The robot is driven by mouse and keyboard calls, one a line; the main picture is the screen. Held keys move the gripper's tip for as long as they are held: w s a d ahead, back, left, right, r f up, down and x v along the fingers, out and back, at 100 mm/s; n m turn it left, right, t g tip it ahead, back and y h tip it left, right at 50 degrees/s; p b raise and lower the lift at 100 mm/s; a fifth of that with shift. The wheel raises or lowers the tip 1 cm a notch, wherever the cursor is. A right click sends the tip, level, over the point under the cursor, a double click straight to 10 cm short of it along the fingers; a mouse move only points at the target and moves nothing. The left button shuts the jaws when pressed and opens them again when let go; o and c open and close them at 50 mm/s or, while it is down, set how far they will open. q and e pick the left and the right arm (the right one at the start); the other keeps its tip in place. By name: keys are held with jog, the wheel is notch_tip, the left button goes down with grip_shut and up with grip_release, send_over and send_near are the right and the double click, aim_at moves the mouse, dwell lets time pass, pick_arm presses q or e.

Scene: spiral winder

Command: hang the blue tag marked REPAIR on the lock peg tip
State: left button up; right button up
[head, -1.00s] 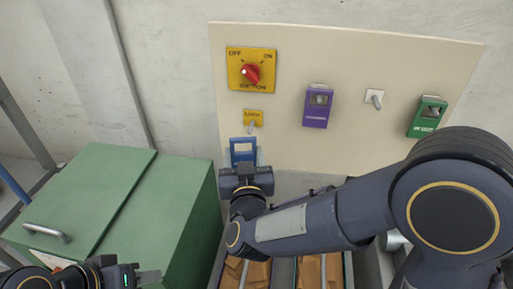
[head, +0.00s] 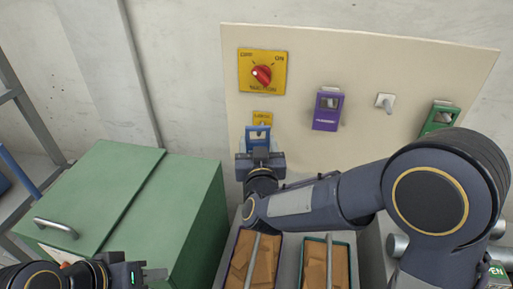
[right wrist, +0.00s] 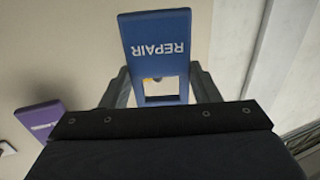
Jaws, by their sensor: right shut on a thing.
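The blue tag (head: 248,134) is in my right gripper (head: 259,151), in front of the panel at the lower edge of the yellow lock plate (head: 262,117). In the right wrist view the tag (right wrist: 157,35) shows REPAIR upside down, and its square window lies between the two fingers (right wrist: 160,88). A bit of yellow shows through the window. The lock peg is hidden behind the tag in the head view, so I cannot tell whether they touch. My left gripper (head: 153,275) is at the bottom left, away from the panel; its jaw opening is unclear.
A red knob (head: 261,76) on a yellow plate sits above the lock plate. A purple tag (head: 327,122), a bare peg (head: 387,104) and a green tag (head: 439,119) are to the right. A green cabinet (head: 185,210) stands left; trays (head: 272,245) of brown pieces lie below.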

jog(key=shift+w+d+f, duration=0.1)
jog(key=shift+w+d, duration=0.05)
jog(key=shift+w, duration=0.5)
jog(key=shift+w+d, duration=0.1)
jog(key=shift+w, duration=0.55)
jog(key=shift+w+d+f+b, duration=0.15)
jog(key=shift+w+f+b, duration=0.35)
jog(key=shift+w+b, duration=0.15)
jog(key=o, duration=1.1)
jog(key=shift+c, duration=0.2)
